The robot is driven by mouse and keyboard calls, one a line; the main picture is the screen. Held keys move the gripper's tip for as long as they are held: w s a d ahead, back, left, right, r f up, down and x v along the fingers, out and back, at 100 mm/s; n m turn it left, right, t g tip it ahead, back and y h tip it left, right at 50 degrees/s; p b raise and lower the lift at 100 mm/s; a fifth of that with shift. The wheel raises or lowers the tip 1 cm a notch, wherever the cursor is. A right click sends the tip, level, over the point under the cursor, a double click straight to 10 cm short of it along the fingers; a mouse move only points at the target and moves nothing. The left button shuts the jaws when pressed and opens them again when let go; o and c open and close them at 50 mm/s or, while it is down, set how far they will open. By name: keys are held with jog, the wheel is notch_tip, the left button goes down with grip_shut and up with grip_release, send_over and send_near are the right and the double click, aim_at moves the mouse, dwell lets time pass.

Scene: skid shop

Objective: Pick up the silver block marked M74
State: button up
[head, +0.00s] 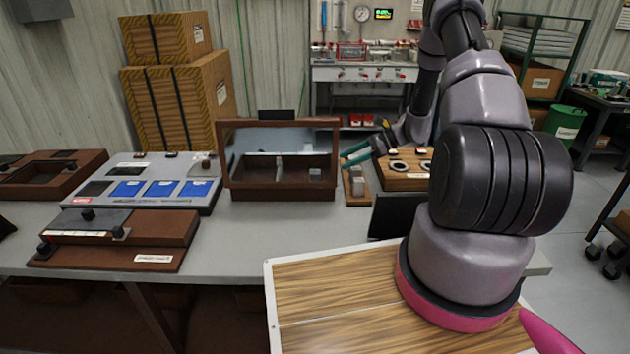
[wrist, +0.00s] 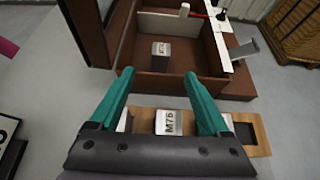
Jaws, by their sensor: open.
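A silver block (wrist: 161,48) stands inside the brown box (wrist: 176,83). Its mark is small and seems to read M74. It also shows in the head view (head: 315,172). A second silver block (wrist: 168,122), marked what looks like M76, sits on a small wooden tray (wrist: 262,138) in front of the box. My gripper (wrist: 158,76) is open and empty, its teal fingers reaching over the tray toward the box. The block in the box lies beyond the fingertips, between them in the picture. Part of another pale block (wrist: 124,120) is behind the left finger.
The box has a raised framed lid (head: 230,130) and inner dividers. A grey panel device (head: 140,182) stands left of it, and a wooden board with round pieces (head: 407,180) stands right. The bench front (head: 235,235) is clear.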

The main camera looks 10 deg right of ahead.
jog(key=x, duration=1)
jog(key=shift+w+a, duration=0.1)
jog(key=shift+w, duration=0.1)
grip_shut()
